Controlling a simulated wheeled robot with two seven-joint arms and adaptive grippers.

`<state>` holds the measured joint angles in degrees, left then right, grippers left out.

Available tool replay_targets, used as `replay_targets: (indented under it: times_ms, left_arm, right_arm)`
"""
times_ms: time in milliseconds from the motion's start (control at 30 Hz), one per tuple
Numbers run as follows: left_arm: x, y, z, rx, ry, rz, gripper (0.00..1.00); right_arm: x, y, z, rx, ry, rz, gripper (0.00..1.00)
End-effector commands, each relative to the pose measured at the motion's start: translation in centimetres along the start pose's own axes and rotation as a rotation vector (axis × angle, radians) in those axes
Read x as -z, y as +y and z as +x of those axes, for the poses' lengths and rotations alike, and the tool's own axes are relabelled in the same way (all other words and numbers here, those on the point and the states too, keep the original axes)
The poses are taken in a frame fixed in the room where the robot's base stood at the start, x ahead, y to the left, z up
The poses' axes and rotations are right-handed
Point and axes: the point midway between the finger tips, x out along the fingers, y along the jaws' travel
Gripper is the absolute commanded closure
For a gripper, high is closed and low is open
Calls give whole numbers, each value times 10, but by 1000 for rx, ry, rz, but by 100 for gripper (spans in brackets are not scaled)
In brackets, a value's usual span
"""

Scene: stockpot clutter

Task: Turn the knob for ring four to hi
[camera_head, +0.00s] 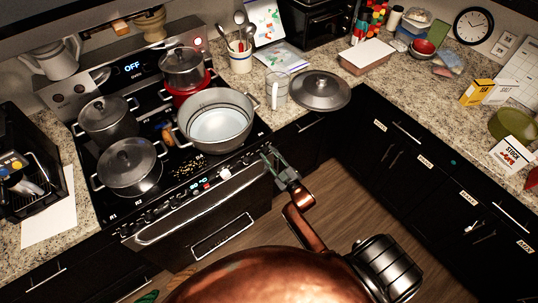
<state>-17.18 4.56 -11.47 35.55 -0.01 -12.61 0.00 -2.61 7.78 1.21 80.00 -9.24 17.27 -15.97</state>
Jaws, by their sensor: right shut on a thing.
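The black stove (185,145) stands at the left, with burner labels on its top; R4 is readable beside the large open pot (215,122). My left gripper is not in view.
Lidded pots (130,166) and a red pot (187,92) crowd the cooktop. A pan lid (320,91) and a glass measuring jug (277,90) sit on the counter right of the stove.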

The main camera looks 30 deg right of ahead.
Motion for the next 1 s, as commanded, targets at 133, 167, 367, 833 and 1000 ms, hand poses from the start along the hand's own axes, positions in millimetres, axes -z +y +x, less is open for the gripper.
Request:
replay_targets:
  times_ms: [133, 167, 367, 833, 1000]
  left_arm:
    - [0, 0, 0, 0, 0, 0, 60]
    - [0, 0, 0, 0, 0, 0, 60]
    - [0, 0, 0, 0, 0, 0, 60]
    - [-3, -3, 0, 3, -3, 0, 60]
    - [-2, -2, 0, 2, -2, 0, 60]
  right_arm:
    - [-2, -1, -1, 1, -3, 3, 96]
    - [-2, -1, -1, 1, -3, 3, 96]
    - [-1, -1, -1, 1, -3, 2, 62]
    - [0, 0, -5, 1, -1, 0, 54]
    - [-2, -1, -31, 1, -4, 0, 54]
